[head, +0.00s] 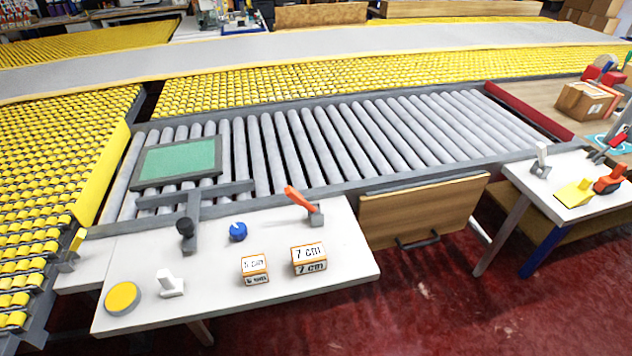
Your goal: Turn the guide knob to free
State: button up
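A round blue knob (237,231) with a small pale mark on top sits on the white table (340,262), left of centre. To its left, a dark upright knob (186,230) stands at the near end of a grey T-shaped guide (195,200), whose crossbar lies over the rollers. Which of the two is the guide knob is not labelled. What setting either one is at cannot be read. My gripper is not in view.
An orange lever (299,200) stands right of the blue knob. Two boxes marked in cm, the larger reading 7 cm (309,259), sit in front. A yellow disc (122,298) and a white switch (170,284) are at left. A green panel (178,160) lies over the rollers.

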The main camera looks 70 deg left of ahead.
aim_at(238, 230)
jog(key=u, duration=2.05)
